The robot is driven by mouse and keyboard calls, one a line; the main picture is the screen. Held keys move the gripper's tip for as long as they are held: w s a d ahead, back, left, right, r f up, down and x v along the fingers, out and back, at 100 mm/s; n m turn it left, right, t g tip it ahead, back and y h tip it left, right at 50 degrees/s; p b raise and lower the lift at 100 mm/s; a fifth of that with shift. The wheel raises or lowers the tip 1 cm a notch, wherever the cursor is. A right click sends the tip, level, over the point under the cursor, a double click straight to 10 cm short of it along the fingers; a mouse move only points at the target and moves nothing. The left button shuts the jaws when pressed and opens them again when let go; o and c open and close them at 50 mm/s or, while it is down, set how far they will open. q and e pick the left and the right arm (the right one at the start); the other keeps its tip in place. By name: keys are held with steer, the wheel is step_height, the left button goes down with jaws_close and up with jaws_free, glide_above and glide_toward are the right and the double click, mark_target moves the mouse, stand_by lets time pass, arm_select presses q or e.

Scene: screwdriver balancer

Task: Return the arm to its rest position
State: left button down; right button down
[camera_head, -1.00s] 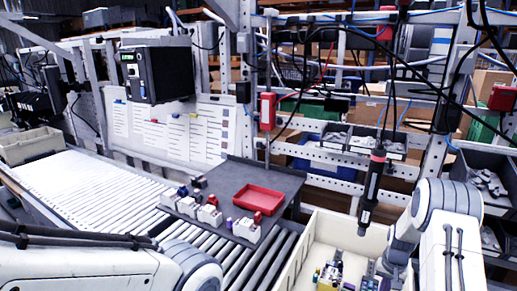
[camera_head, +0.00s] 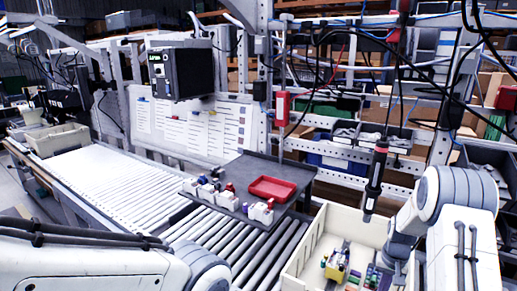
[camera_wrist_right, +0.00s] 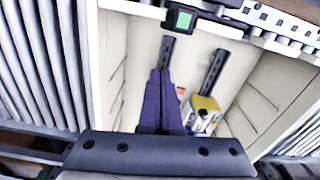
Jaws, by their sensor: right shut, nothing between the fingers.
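My right arm comes in from the right in the head view, its wrist over the light-coloured crate (camera_head: 312,250). In the right wrist view my right gripper (camera_wrist_right: 160,74) has its dark purple fingers together and empty, above the inside of the crate (camera_wrist_right: 262,88). My left arm crosses the lower left of the head view; its gripper is out of frame. A black and red screwdriver (camera_head: 375,182) hangs upright on its cable behind the crate, apart from my right arm.
The crate holds small parts, including a yellow one (camera_head: 337,265). A red tray (camera_head: 272,188) and several small white holders sit on the grey shelf (camera_head: 245,168) beside it. The roller conveyor (camera_head: 108,172) runs at left.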

steer(key=s+a+r+n+b, duration=0.15)
steer(key=a+r, duration=0.25)
steer(key=a, duration=0.4)
steer(key=s+a+r+n, duration=0.2)
steer(key=s+a+r, duration=0.15)
steer(key=a, duration=0.35)
steer(key=s+a+r+n+b, duration=0.15)
steer(key=a+r, duration=0.25)
steer(key=a, duration=0.4)
steer(key=s+a+r+n, duration=0.2)
steer(key=s+a+n, duration=0.1)
steer(key=s, duration=0.8)
steer(key=s+a+r+n+y, duration=0.1)
steer(key=s+a+n, duration=0.3)
steer(key=s, duration=0.7)
steer(key=shift+s+a+r+b, duration=0.35)
steer(key=shift+a+r, duration=0.3)
steer(key=shift+a, duration=0.5)
